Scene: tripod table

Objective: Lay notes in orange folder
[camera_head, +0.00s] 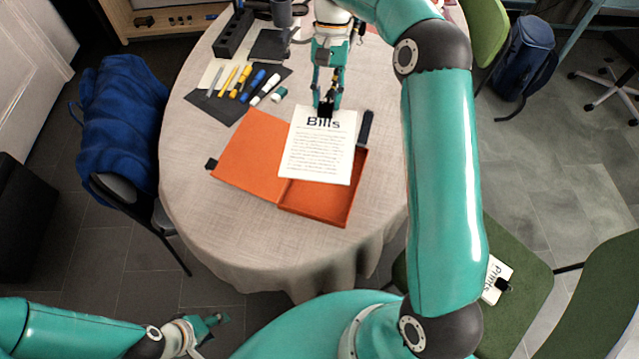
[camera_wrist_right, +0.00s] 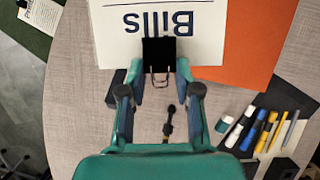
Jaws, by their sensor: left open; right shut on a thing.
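The white notes headed "Bills" (camera_head: 318,160) have a black binder clip (camera_wrist_right: 159,54) on their headed edge. My right gripper (camera_head: 327,101) is shut on this clip. The notes (camera_wrist_right: 110,40) overlap the open orange folder (camera_head: 245,160), covering its middle and part of its tray-like right half; whether they touch it I cannot tell. In the right wrist view orange folder (camera_wrist_right: 255,45) shows beside and behind the sheet. My left gripper (camera_head: 213,325) is open and empty, low at the left, off the table.
On the round table (camera_head: 200,205), pens and markers (camera_head: 245,82) lie on a dark mat left of my right gripper. A black organiser (camera_head: 234,33) stands behind. Clipped "Prints" notes (camera_head: 496,280) lie on a green chair (camera_head: 520,310). A blue jacket (camera_head: 118,125) hangs on the left chair.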

